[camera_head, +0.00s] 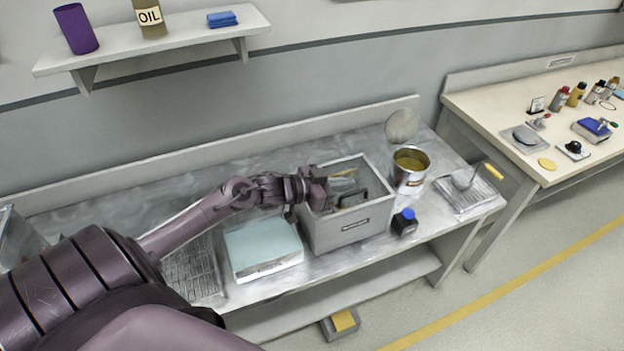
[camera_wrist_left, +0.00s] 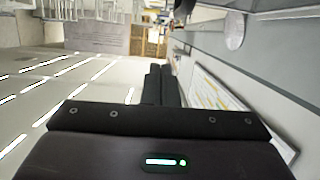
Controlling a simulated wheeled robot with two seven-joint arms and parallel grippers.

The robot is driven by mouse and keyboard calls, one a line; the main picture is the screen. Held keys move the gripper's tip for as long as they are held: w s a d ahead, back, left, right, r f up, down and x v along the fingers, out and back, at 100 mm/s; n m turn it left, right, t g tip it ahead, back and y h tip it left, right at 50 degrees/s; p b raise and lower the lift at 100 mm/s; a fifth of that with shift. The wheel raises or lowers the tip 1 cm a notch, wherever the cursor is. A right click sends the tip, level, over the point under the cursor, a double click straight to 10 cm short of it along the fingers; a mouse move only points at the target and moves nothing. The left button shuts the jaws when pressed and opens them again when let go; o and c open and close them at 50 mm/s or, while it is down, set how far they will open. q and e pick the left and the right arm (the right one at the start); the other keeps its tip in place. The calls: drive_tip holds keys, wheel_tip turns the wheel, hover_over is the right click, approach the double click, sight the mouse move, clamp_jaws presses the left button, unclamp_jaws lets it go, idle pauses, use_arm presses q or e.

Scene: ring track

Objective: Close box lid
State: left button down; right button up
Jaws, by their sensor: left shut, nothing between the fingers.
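A grey open-topped box (camera_head: 350,233) with a dark label on its front stands on the metal bench. Its inside shows partly, with dark and tan items in it that I cannot make out. I cannot clearly make out a lid on the box. My left gripper (camera_head: 322,187) is at the left rim of the box, around rim height; whether it touches the rim I cannot tell. In the left wrist view its dark fingers (camera_wrist_left: 161,85) are together with nothing between them. My right gripper is in neither view.
A pale blue-topped slab (camera_head: 262,245) lies left of the box, by a wire rack (camera_head: 192,268). An open can (camera_head: 410,172) and a blue-capped bottle (camera_head: 404,222) stand close on the right. A round disc (camera_head: 402,125) leans behind. A shelf (camera_head: 150,43) hangs above.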

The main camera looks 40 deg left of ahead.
use_arm(q)
drive_tip(key=b+v, duration=0.1)
drive_tip(key=v, duration=0.7)
drive_tip(key=shift+s+f, duration=0.25)
drive_tip(key=shift+s, duration=0.2)
drive_tip(key=shift+a, duration=0.1)
